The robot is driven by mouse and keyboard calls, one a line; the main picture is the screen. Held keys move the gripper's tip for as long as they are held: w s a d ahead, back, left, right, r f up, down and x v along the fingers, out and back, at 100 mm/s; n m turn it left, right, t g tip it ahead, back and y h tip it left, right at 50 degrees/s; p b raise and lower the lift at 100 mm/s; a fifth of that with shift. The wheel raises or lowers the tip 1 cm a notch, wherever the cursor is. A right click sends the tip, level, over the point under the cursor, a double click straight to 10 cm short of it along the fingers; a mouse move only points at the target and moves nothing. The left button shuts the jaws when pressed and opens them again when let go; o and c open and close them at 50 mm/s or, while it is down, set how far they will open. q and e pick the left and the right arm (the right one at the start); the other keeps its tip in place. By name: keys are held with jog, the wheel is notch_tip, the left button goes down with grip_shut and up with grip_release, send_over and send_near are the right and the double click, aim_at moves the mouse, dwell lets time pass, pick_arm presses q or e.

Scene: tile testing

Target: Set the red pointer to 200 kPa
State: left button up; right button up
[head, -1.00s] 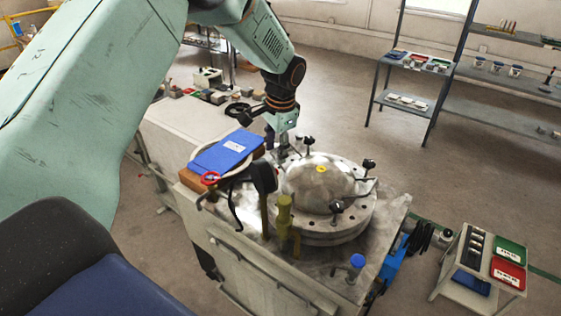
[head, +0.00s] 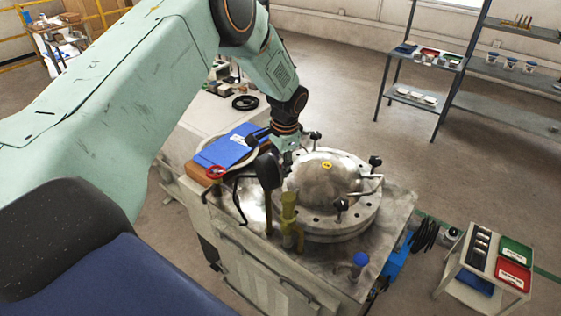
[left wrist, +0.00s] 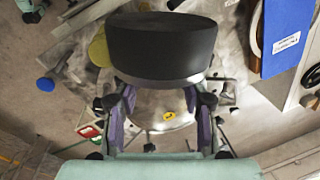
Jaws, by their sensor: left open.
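The black round gauge (head: 268,168) stands on a yellow-green fitting beside the domed metal vessel (head: 325,178). In the left wrist view the gauge (left wrist: 160,48) fills the upper middle, seen from its side. Its dial and red pointer do not show in either view. My left gripper (head: 284,160) is just behind the gauge in the head view, partly hidden by it. In the left wrist view its open fingers (left wrist: 163,95) are spread below the gauge, with nothing held between them. I cannot tell whether they touch it. My right gripper is not in view.
Black clamp knobs (head: 375,160) stick up around the vessel. A blue-capped valve (head: 361,259) stands at the front of the bench (head: 325,268). A cart with trays (head: 488,262) is at the right.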

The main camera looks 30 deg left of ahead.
pick_arm(q)
jog(key=shift+w+a+f, duration=0.15)
jog(key=shift+s+d+r, duration=0.25)
jog(key=c, duration=0.4)
jog(key=shift+c, duration=0.9)
jog(key=shift+w+a+f, duration=0.1)
jog(key=shift+a+f, duration=0.05)
grip_shut()
